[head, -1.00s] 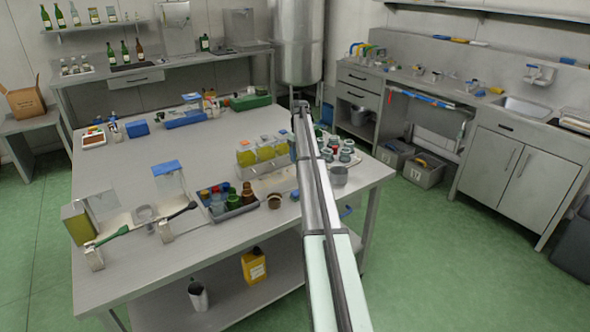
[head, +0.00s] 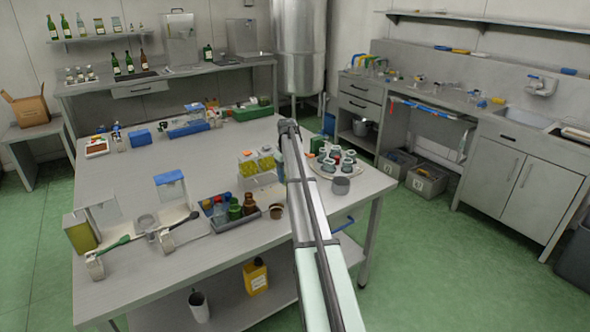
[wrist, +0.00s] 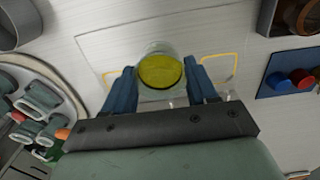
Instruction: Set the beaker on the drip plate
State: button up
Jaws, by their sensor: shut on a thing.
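In the wrist view my gripper (wrist: 160,85) is shut on a clear beaker (wrist: 161,73) with yellow-green liquid, one blue finger on each side. A thin pale plate with yellow corner lines, which looks like the drip plate (wrist: 118,48), lies below and around the beaker. I cannot tell whether the beaker touches it. In the head view my arm hides the gripper, the held beaker and most of that spot. Other beakers of yellow liquid (head: 247,163) stand on a metal block just left of my arm.
A round tray (head: 318,169) with several jars and a grey cup (head: 341,186) stand to the right of my arm. A brown pot (head: 276,211) and a dark crate (head: 226,222) of bottles stand to its left. The table's middle left is clear.

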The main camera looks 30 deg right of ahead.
jog(key=shift+s+a+f, duration=0.15)
jog(key=shift+a, duration=0.15)
jog(key=shift+f, duration=2.45)
jog(key=shift+d+f, duration=0.1)
jog(key=shift+f, duration=0.25)
jog(key=o, duration=1.2)
jog(key=shift+o, duration=0.2)
jog(key=shift+r, duration=3.5)
